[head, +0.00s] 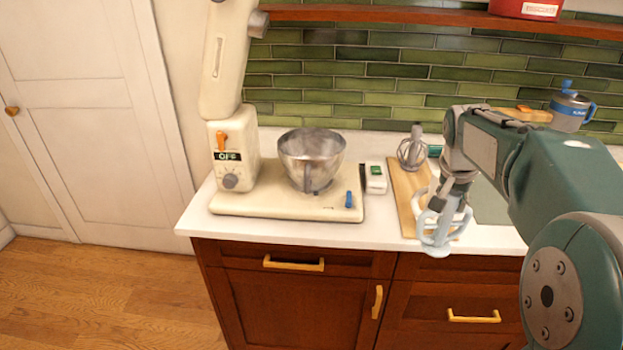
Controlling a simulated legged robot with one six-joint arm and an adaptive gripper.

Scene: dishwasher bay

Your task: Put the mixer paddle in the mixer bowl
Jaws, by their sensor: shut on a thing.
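The mixer bowl (312,160) is a shiny metal bowl with a handle at its front. It stands on the cream mixer's base (285,205), and the mixer head is tilted up, leaving the bowl open from above. My gripper (448,199) is to the right of the bowl, near the counter's front edge. It is shut on the mixer paddle (437,238), a pale blue-grey looped piece that hangs down from the fingers. The fingers and the paddle overlap in this view, so the exact grip is hard to see.
A wire whisk (411,153) is on a wooden board (407,184) behind my gripper. A small white box with a green top (376,178) stands beside the mixer. A grey jug with a blue handle (569,108) is at the back right. A wooden shelf runs above.

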